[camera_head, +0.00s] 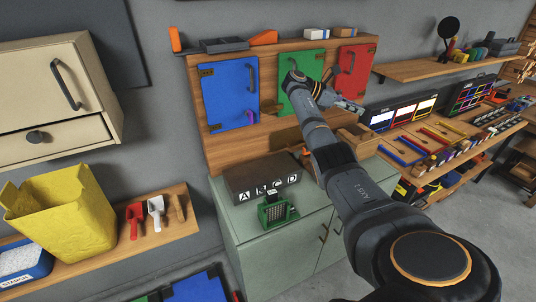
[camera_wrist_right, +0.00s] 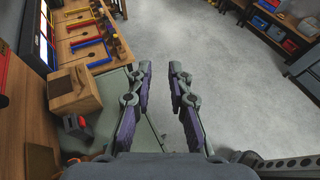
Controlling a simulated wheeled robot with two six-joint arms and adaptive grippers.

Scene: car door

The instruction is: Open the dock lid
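A brown box with a dark flat top (camera_head: 262,174) and the letters A, B, C, D on its front sits on the green cabinet. Nothing is clearly marked as a dock lid; this box may be the dock, and its top looks closed. My right gripper (camera_head: 350,104) is above and to the right of the box, in front of the red door panel's lower part. In the right wrist view its two fingers (camera_wrist_right: 161,75) are apart with nothing between them. My right arm hides part of the cabinet top and of the green door panel (camera_head: 298,97). My left gripper is out of view.
A green metal item (camera_head: 277,212) stands before the box. A blue door panel (camera_head: 229,94) and a red one (camera_head: 357,69) are on the wooden back board. Open floor (camera_wrist_right: 220,65) lies beyond the fingers.

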